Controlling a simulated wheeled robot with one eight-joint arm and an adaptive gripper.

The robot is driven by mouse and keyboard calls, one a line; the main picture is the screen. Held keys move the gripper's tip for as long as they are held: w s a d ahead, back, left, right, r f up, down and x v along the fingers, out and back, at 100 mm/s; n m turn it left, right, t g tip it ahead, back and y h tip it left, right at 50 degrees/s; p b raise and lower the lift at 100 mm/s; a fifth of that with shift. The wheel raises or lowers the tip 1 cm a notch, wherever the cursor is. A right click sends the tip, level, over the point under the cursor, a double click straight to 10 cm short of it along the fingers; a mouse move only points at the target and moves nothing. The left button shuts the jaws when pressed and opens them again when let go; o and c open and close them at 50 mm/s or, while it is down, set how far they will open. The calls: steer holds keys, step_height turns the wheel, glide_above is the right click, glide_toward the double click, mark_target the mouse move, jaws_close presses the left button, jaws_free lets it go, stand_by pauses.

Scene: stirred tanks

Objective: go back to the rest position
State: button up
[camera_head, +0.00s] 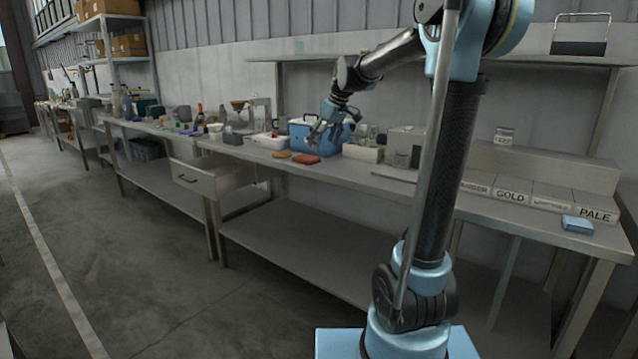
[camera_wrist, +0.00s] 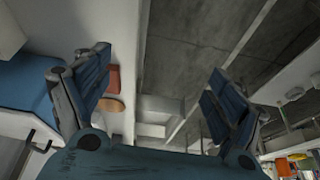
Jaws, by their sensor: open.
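My gripper (camera_head: 333,133) is at the end of my arm, in front of the blue box (camera_head: 300,137) on the bench and above the bench's front part. In the wrist view its two fingers (camera_wrist: 160,95) are spread wide apart with nothing between them. The blue box also shows at the left edge of the wrist view (camera_wrist: 25,85). Whether the gripper touches the box cannot be told from the head view.
A red block (camera_head: 306,159) and a round tan piece (camera_head: 282,154) lie on the bench below the gripper. A drawer (camera_head: 205,181) stands open at the bench front. Bottles and a white tray (camera_head: 362,153) stand right of the box. The floor (camera_head: 120,270) in front is clear.

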steer(key=s+d+f+m+h, duration=0.15)
steer(key=s+d+f, duration=0.3)
steer(key=s, duration=0.55)
steer(key=s+d+f+m, duration=0.35)
steer(key=s+d, duration=0.25)
steer(key=s, duration=0.4)
steer(key=s+d+f+m+h, duration=0.1)
steer(key=s+d+f+m, duration=0.1)
steer(key=s+f, duration=0.5)
steer(key=s+d+f+m+h, duration=0.1)
steer(key=s+d+f, duration=0.3)
steer(key=s+f, duration=0.4)
steer(key=shift+s+d+f+m+g, duration=0.15)
steer(key=shift+s+d+m+g, duration=0.15)
steer(key=shift+s+m, duration=0.4)
steer(key=shift+w+f, duration=0.2)
steer(key=shift+w, duration=0.3)
